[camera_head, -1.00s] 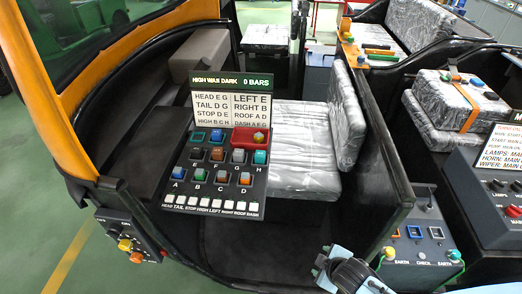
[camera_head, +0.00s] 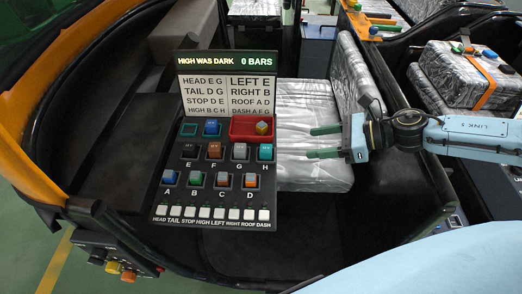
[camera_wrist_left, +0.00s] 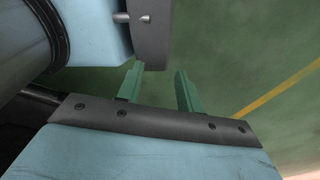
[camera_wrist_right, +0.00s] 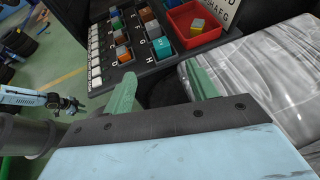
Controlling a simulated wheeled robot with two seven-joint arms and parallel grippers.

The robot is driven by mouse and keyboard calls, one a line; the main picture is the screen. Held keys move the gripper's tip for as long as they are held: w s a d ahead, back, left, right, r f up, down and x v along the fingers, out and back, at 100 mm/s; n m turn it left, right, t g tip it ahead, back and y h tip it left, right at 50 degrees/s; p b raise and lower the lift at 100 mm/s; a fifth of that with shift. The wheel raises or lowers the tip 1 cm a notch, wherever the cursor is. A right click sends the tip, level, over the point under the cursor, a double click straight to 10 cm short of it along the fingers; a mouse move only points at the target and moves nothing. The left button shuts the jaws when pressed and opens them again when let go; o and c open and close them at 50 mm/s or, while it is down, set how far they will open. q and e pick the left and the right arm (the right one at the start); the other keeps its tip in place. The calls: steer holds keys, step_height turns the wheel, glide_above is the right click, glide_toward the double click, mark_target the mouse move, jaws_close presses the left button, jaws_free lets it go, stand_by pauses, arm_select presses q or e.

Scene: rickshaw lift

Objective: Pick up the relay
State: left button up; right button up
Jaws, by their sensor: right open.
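A sloped black panel (camera_head: 206,206) holds several cube-shaped relays in lettered sockets. They include a blue one at A (camera_head: 170,177), an orange one at D (camera_head: 250,181) and a teal one at H (camera_head: 265,153). A blue block (camera_head: 211,128) sits above these rows. A yellow-topped grey cube (camera_head: 263,127) lies in the red tray (camera_head: 240,124); it also shows in the right wrist view (camera_wrist_right: 197,26). Which is the relay meant is unclear. My right gripper (camera_head: 310,143) is open and empty, right of the panel above the seat. My left gripper (camera_wrist_left: 157,70) is open and empty over green floor.
A sign (camera_head: 228,95) stands behind the panel, headed "HIGH WAS DARK 0 BARS". White keys (camera_head: 205,213) line the panel's front. The plastic-covered seat (camera_head: 312,176) is at its right. The black side wall (camera_head: 405,110) is beneath my right arm. An empty-looking socket (camera_head: 189,130) is beside the blue block.

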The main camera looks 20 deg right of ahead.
steer(key=p, duration=0.2)
glide_toward(269, 148)
steer(key=x, duration=0.4)
steer(key=shift+a, duration=0.3)
steer(key=x, duration=0.5)
steer(key=shift+w+d+f+p, duration=0.1)
steer(key=shift+d+p, duration=0.1)
steer(key=shift+p, duration=0.15)
steer(key=shift+c, duration=0.4)
steer(key=c, duration=1.1)
steer(key=shift+o, duration=0.2)
